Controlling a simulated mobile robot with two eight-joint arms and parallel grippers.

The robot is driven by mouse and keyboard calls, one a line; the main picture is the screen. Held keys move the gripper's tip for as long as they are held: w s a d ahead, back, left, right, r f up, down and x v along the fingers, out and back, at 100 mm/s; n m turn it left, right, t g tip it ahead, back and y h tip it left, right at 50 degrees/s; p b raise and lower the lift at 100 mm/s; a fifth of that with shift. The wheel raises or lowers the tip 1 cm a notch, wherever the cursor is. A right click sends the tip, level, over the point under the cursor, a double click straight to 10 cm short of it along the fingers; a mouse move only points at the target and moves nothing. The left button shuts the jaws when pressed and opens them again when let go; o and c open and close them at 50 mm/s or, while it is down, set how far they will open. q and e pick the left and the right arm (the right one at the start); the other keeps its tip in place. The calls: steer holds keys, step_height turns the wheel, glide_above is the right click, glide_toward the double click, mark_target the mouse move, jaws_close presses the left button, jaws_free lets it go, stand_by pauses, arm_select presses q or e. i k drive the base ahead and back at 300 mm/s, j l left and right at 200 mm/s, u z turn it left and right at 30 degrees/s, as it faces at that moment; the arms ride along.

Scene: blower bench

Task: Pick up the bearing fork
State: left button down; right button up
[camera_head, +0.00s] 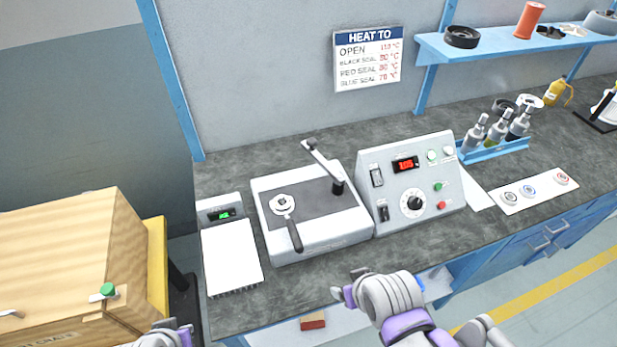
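The bearing fork (294,235) has a black handle. It lies on the dark top of the white heater (330,232), its handle slanting toward the heater's front edge. Its head end meets a pale metal ring (282,203); whether the head goes around or under the ring is too small to tell. My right gripper (346,284) is empty in front of the bench, below and right of the fork and apart from it. Its fingertips look spread. My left gripper (176,328) is at the bottom edge, mostly cut off, near the wooden crate.
A hinged bar (325,166) stands up at the heater's back. A control box (408,185) is on its right, and a scale (231,256) on its left. The wooden crate (50,245) stands left of the bench. Bare bench top (310,275) shows in front of the heater.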

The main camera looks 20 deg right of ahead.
mark_target(294, 234)
steer(key=z, duration=1.85)
steer(key=k+u, duration=0.1)
steer(key=u, duration=1.35)
steer(key=l+z, duration=0.3)
steer(key=k+l+z, duration=0.1)
steer(key=l+z, duration=0.15)
steer(key=l, duration=0.25)
